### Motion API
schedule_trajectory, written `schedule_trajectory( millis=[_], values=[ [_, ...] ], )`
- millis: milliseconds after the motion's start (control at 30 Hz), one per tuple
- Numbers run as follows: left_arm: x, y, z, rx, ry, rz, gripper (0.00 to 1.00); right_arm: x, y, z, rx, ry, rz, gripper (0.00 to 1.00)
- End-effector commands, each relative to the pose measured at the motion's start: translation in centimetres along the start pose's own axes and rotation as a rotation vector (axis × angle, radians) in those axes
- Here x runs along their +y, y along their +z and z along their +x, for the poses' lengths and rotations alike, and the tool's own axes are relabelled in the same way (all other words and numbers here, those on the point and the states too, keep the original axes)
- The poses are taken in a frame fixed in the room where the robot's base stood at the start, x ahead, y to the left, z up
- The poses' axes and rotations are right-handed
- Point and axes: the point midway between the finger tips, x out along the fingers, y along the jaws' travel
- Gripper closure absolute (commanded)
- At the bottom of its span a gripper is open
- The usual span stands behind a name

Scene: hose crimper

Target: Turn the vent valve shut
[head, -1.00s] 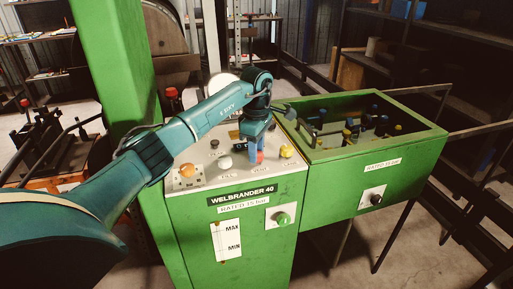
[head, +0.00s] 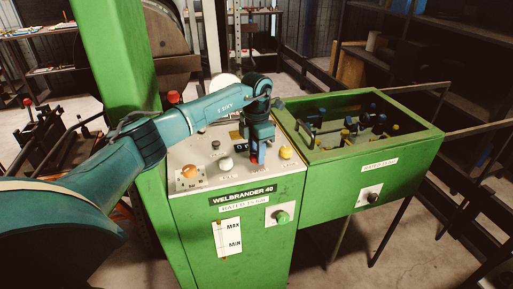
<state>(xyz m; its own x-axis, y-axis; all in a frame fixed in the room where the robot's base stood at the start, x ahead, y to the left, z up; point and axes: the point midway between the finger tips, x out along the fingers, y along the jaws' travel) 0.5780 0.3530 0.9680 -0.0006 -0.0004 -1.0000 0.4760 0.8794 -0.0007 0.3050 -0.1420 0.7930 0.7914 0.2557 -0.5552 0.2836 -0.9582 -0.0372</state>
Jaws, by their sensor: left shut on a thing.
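My left gripper (head: 257,158) reaches in from the left and points down at the white top panel (head: 210,177) of the green machine. It is shut on a small red knob (head: 253,157), which I take to be the vent valve; the blue fingers hide most of it. A white knob (head: 226,163) and an orange knob (head: 189,171) stand to the left of the gripper, and a yellow knob (head: 286,152) to its right. The small labels on the panel are too blurred to read. My right gripper is not in view.
A green open-topped box (head: 375,172) with several valves inside adjoins the machine on the right. A green post (head: 118,60) rises behind my arm at left. A green button (head: 282,217) and a MAX/MIN gauge (head: 228,238) sit on the front face.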

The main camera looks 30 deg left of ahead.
Motion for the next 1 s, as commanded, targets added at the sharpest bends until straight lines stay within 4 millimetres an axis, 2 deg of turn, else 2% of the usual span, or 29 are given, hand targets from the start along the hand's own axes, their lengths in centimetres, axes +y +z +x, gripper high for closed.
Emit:
schedule_trajectory(
  millis=[500, 1000],
  values=[
    [0.06, 0.02, -0.19, -0.002, 0.001, -0.431, 0.89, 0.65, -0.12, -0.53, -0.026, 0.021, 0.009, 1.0],
    [0.06, 0.03, -0.11, -0.002, 0.001, -0.589, 0.89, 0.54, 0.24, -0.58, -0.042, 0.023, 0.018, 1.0]
  ],
)
